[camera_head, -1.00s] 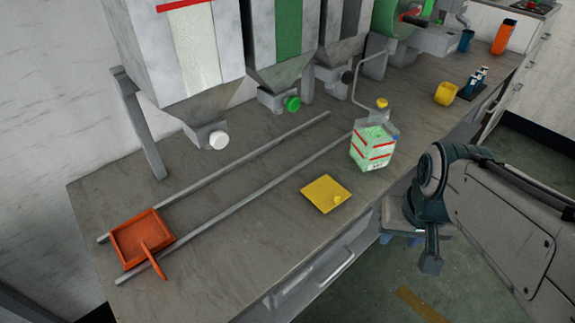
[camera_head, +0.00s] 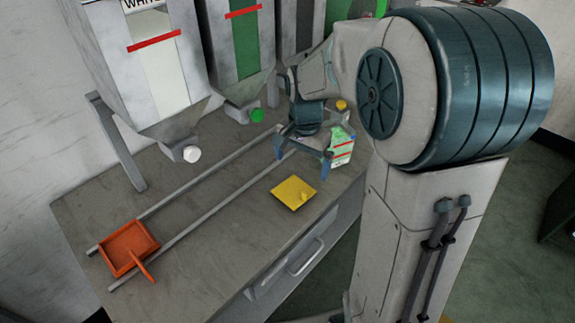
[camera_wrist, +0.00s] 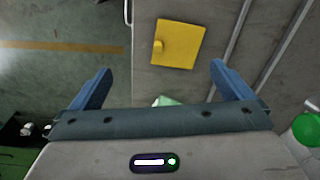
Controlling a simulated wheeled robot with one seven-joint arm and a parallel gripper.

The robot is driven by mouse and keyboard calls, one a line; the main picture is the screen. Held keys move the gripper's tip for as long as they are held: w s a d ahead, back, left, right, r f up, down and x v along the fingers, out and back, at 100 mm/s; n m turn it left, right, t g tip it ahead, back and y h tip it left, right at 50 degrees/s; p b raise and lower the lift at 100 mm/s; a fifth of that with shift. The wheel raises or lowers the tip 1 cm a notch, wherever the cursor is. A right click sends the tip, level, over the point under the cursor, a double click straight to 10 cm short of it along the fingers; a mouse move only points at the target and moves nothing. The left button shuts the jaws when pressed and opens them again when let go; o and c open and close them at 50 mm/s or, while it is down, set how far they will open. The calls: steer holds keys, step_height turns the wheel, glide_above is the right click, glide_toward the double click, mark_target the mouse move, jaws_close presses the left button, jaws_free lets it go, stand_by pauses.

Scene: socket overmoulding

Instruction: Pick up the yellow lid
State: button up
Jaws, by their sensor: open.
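The yellow lid (camera_head: 293,193) is a flat square plate with a small knob, lying on the grey workbench (camera_head: 215,235) near its front edge. It also shows in the wrist view (camera_wrist: 180,44), ahead of and between my fingers, with the knob toward the left. My gripper (camera_head: 302,162) is open and empty, above the bench and behind the lid in the head view. In the wrist view my gripper (camera_wrist: 160,82) has its two blue fingers wide apart, and the lid is clear of both.
A green and white carton (camera_head: 342,148) stands close beside my gripper, partly hidden. Two rails (camera_head: 200,219) run along the bench to an orange tray (camera_head: 128,247) at the left. Hoppers with a white knob (camera_head: 191,154) and a green knob (camera_head: 257,115) stand behind.

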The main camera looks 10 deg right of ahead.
steer(key=w+f+m+p, duration=0.1)
steer(key=w+m+p, duration=0.15)
steer(key=w, duration=0.25)
glide_above(294, 191)
steer(key=shift+m+g, duration=0.3)
steer(key=shift+m, duration=0.05)
step_height(294, 191, down, 9)
steer(key=shift+s+r, duration=0.1)
steer(key=shift+f+p, duration=0.35)
steer(key=shift+f, duration=2.4)
steer(key=c, duration=0.7)
